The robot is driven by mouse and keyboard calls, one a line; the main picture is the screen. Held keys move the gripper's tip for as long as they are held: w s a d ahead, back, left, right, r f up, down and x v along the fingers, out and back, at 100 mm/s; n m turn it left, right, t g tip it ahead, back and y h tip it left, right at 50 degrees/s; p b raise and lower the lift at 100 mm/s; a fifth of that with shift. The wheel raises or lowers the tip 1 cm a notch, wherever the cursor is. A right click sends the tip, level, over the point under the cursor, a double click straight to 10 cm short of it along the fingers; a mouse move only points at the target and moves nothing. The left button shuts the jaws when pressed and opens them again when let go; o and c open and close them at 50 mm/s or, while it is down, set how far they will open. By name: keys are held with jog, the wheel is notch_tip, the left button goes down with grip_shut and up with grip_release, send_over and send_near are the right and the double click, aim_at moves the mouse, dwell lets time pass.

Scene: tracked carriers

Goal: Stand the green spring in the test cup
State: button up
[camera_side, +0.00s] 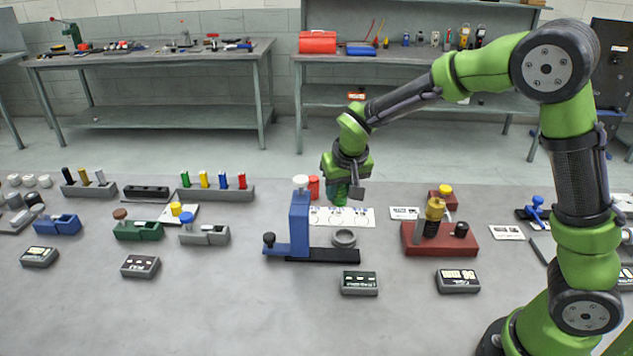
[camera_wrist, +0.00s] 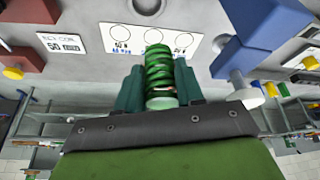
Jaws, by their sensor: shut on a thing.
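The green spring (camera_wrist: 160,72) stands out between the two dark green fingers of my gripper (camera_wrist: 159,82) in the wrist view, which are shut on it. In the side view my gripper (camera_side: 341,190) points down over the back of a white sheet with printed circles (camera_side: 360,217), and the spring is hard to tell from the fingers. The test cup appears to be the grey ring (camera_side: 344,238) on the dark base of the blue press, in front of the sheet. It also shows at the top edge of the wrist view (camera_wrist: 147,5). The spring is apart from the cup.
The blue press column (camera_side: 299,225) with a white knob stands just left of the cup. A red cylinder (camera_side: 314,188) stands behind it. A red block fixture (camera_side: 455,240) is to the right. A dark display box (camera_side: 360,283) lies in front.

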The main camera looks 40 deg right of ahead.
jog(key=shift+s+a+f, duration=0.15)
jog(key=shift+s+f, duration=0.2)
jog(key=shift+s, duration=0.45)
jog(key=shift+m+h, duration=0.3)
jog(key=shift+m, duration=0.4)
jog(key=shift+s+d+f, duration=0.1)
jog(key=shift+d+f, duration=0.05)
jog(key=shift+f, duration=1)
jog(key=shift+s+d+f, duration=0.1)
jog(key=shift+f, duration=1.05)
jog(key=shift+f, duration=2.15)
jog(key=o, duration=1.6)
notch_tip(320, 180, up, 7)
